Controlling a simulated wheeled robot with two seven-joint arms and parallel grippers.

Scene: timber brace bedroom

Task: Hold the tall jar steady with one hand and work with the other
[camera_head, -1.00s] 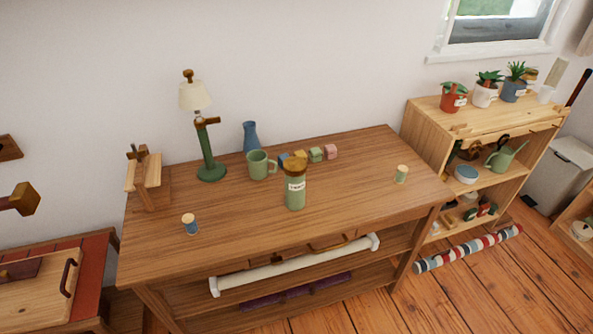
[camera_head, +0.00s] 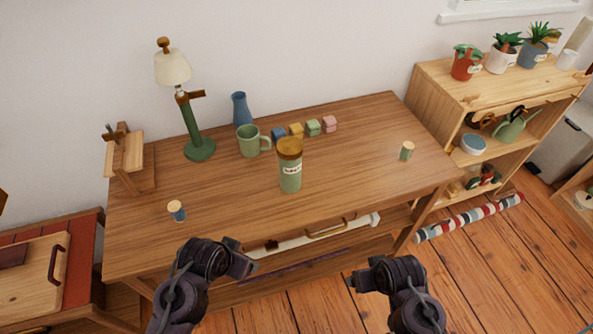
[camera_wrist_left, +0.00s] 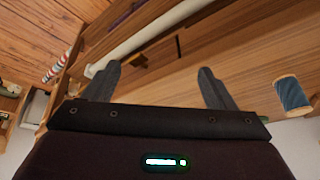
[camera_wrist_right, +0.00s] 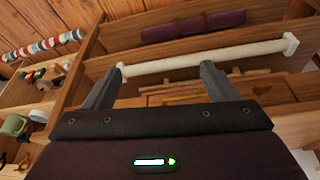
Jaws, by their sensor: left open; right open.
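The tall jar (camera_head: 290,172) is green with a brown lid and a white label. It stands upright near the middle of the wooden table (camera_head: 235,200). My left gripper (camera_head: 250,266) is in front of the table's front edge, left of the jar and apart from it. In the left wrist view its fingers (camera_wrist_left: 160,88) are spread with nothing between them. My right gripper (camera_head: 354,282) is in front of the table, right of the jar and apart from it. In the right wrist view its fingers (camera_wrist_right: 158,90) are spread and empty.
A green mug (camera_head: 250,141), blue vase (camera_head: 241,109), green lamp (camera_head: 192,125) and several small coloured blocks (camera_head: 296,130) stand behind the jar. A blue spool (camera_head: 177,212) is at front left, a green-and-tan one (camera_head: 407,151) at right. The tabletop beside the jar is clear.

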